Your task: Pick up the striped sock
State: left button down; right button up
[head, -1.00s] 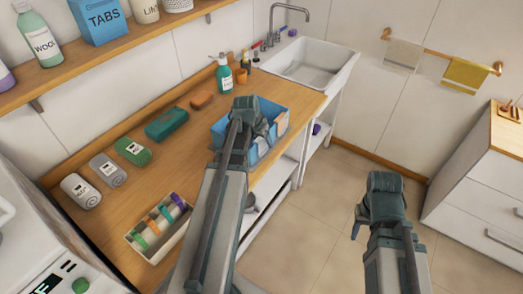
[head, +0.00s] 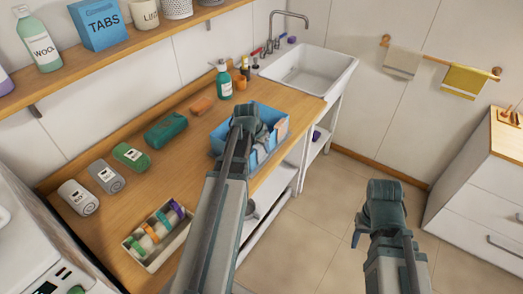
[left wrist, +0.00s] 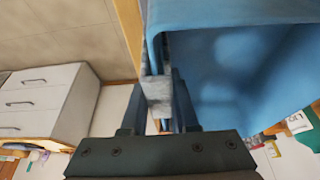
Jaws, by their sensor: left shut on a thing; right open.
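The blue bin (head: 218,143) stands at the front edge of the wooden counter. My left gripper (head: 250,112) is over it in the head view and hides part of its inside. In the left wrist view the left gripper (left wrist: 158,112) is shut on a narrow grey cloth with lighter and darker bands, which looks like the striped sock (left wrist: 155,88). The cloth lies beside the bin's wall (left wrist: 215,20); whether they touch is unclear. The sock cannot be made out clearly in the head view. My right gripper (head: 384,195) is open and empty above the floor.
A white sink (head: 335,80) is behind the bin. The floor to the right is clear up to the white drawers (head: 470,190).

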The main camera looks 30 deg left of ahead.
pick_arm(q)
jog(key=shift+r, duration=0.15)
pick_arm(e)
jog(key=shift+r, duration=0.15)
pick_arm(q)
notch_tip(320, 180, up, 18)
jog(key=p, duration=1.8)
pick_arm(e)
notch_tip(320, 180, up, 18)
